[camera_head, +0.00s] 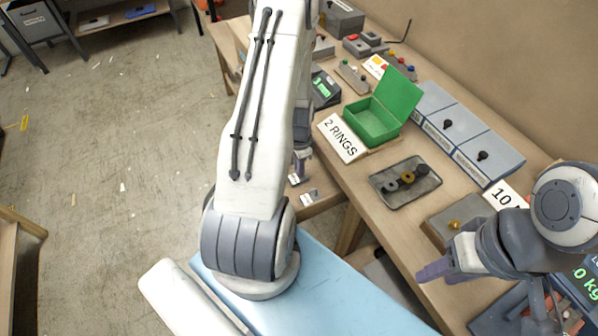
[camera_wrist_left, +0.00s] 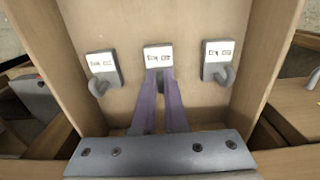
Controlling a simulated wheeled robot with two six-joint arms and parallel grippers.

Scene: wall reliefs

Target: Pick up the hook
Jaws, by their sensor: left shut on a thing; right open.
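Three grey hooks with white label plates are on a wooden panel in the left wrist view: a left hook (camera_wrist_left: 103,72), a middle hook (camera_wrist_left: 158,56) and a right hook (camera_wrist_left: 218,62). My left gripper (camera_wrist_left: 161,82) has its purple fingers closed on the middle hook, just below its label; the fingers hide most of its lower part. In the head view my left gripper (camera_head: 301,160) is mostly hidden behind my left arm, with two small label plates (camera_head: 309,196) near it. My right gripper (camera_head: 436,270) is open and empty over the bench's near right part.
A wooden bench (camera_head: 355,185) runs along the wall. It carries an open green box (camera_head: 372,124), a dark tray (camera_head: 385,197) with rings, grey drawer-like boxes (camera_head: 462,143) and a "2 RINGS" sign (camera_head: 342,137). Open floor (camera_head: 110,150) lies to the left.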

